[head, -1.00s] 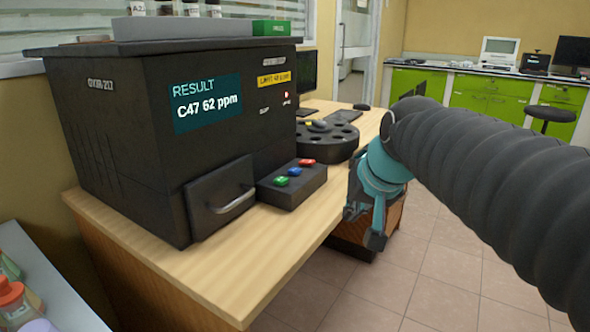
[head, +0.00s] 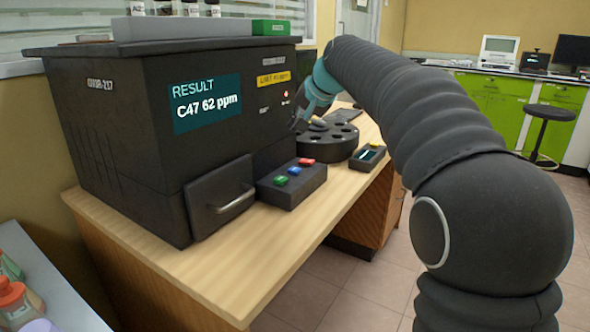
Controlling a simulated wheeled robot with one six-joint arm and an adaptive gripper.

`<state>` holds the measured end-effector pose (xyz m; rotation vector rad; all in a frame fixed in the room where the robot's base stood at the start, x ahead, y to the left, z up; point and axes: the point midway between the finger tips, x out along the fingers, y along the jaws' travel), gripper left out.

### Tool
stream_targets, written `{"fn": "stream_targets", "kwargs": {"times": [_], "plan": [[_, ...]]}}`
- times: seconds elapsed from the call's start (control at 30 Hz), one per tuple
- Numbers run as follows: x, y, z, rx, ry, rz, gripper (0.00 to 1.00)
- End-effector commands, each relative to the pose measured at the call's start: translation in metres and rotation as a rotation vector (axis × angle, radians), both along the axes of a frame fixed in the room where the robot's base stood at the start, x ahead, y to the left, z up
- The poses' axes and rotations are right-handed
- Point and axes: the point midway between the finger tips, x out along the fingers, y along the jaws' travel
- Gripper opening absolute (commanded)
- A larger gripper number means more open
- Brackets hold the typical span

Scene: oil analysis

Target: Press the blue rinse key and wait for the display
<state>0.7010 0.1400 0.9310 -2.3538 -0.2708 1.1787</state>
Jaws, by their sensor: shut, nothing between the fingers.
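The blue rinse key (head: 294,170) sits between a green key (head: 280,181) and a red key (head: 307,161) on a small black key box (head: 296,188) in front of the analyser. The display (head: 207,103) on the analyser's side reads "RESULT C47 62 ppm". My gripper (head: 300,124) is shut and empty, raised beside the analyser, above and behind the key box near the round carousel. It is apart from the blue key, and its fingertips are small and partly lost against the dark background.
The black analyser (head: 110,150) has a drawer with a handle (head: 232,201). A round black carousel (head: 328,143) and a small device with a yellow key (head: 369,155) stand behind the key box. The wooden bench front (head: 215,275) is clear.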

Motion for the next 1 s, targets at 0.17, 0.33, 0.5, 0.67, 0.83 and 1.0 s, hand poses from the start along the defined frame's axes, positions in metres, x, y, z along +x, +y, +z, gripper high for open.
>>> {"fn": "stream_targets", "kwargs": {"times": [0.17,0.33,0.5,0.67,0.83,1.0], "plan": [[0.000,0.000,-0.002,-0.001,0.000,-0.001,0.00],[0.000,0.000,-0.011,-0.001,0.000,-0.001,0.00],[0.000,-0.001,-0.028,-0.002,0.001,-0.001,0.00],[-0.001,-0.001,-0.049,-0.002,0.001,-0.001,0.00],[-0.001,-0.001,-0.070,-0.002,0.001,-0.001,0.00],[-0.001,0.000,-0.085,-0.002,0.002,-0.001,0.00]]}}
